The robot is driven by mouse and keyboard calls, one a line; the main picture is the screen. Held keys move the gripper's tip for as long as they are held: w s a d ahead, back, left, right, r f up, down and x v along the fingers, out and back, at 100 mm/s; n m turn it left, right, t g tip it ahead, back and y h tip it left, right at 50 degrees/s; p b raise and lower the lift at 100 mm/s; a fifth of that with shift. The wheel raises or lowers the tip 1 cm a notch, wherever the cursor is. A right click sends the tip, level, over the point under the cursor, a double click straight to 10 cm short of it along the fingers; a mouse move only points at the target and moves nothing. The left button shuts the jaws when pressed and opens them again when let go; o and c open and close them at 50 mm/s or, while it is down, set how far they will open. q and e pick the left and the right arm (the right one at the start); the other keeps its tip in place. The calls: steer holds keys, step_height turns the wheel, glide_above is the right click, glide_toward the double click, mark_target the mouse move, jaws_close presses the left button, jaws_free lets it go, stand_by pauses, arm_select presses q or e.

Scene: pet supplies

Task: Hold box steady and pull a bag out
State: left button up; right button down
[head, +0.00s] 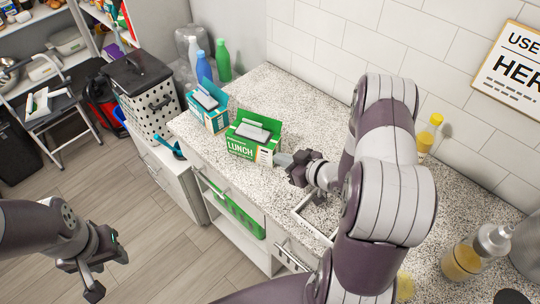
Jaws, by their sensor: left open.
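A green box (241,149) marked LUNCH stands upright on the speckled counter, its top open. A grey-white bag (253,131) shows at its opening. Behind it to the left stands a blue box (206,119), also open, with a similar grey bag (206,98) at its top. My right gripper (281,159) is at the right side of the green box, very close to it; I cannot tell whether it touches or how its fingers are set. My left gripper (95,277) is open and empty, low over the floor at the left, well away from both boxes.
Bottles, including a blue one (203,67) and a green one (223,61), stand behind the boxes. A perforated white bin (150,106) is at the left.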

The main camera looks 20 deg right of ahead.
steer(key=shift+d, duration=0.15)
steer(key=c, duration=1.8)
jaws_free()
steer(key=shift+w+f, duration=0.2)
steer(key=shift+w, duration=0.1)
steer(key=o, duration=0.5)
steer(key=shift+w, duration=0.15)
steer(key=o, duration=1.3)
steer(key=shift+s+r, duration=0.1)
steer(key=shift+s, duration=0.1)
steer(key=shift+c, duration=0.2)
arm_select(q)
steer(key=shift+w+d+f, duration=0.1)
steer(key=shift+w+d, duration=0.05)
steer(key=shift+w, duration=0.2)
steer(key=shift+w, duration=0.1)
